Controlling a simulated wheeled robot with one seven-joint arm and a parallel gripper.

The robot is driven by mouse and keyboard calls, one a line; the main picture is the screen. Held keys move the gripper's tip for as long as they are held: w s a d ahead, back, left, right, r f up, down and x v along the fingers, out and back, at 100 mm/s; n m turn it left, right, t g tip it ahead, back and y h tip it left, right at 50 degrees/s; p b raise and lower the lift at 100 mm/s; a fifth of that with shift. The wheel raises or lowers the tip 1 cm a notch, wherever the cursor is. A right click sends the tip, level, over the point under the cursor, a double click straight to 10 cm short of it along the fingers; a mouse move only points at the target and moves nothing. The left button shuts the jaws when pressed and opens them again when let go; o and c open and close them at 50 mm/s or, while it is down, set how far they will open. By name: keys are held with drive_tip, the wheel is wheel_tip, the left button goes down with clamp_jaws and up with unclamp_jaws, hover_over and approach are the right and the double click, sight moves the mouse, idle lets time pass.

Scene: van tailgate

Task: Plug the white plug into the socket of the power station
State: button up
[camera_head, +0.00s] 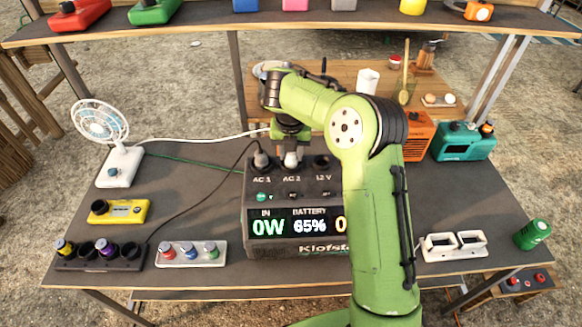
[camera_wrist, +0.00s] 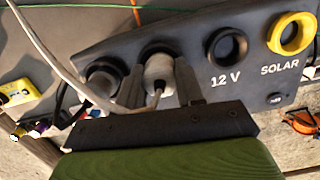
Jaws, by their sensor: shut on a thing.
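The power station (camera_head: 297,249) stands on the dark table and reads 0W and 65% on its display. My gripper (camera_wrist: 159,88) is shut on the white plug (camera_wrist: 158,68), one finger on each side. The plug is at the AC 2 socket ring, its front end toward the socket; how deep it sits is hidden. In the head view the white plug (camera_head: 292,159) shows below my gripper, above the AC 2 label. A white cable (camera_head: 200,138) runs from the white fan toward my gripper, and also crosses the wrist view (camera_wrist: 45,48).
A grey plug (camera_head: 262,159) with a black cable sits in AC 1. The 12 V socket (camera_wrist: 226,46) and yellow-rimmed SOLAR socket (camera_wrist: 290,33) are empty. The fan (camera_head: 118,165) and yellow device (camera_head: 118,211) stand left. An orange box (camera_head: 416,135) stands behind my arm.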

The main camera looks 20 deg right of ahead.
drive_tip(key=o, duration=1.1)
drive_tip(key=shift+o, duration=0.2)
wheel_tip(320, 180, up, 16)
drive_tip(key=s+p, duration=0.2)
drive_tip(key=p, duration=0.3)
drive_tip(key=shift+s+a+f, duration=0.15)
drive_tip(key=shift+a+f, duration=0.05)
drive_tip(key=shift+a, duration=0.15)
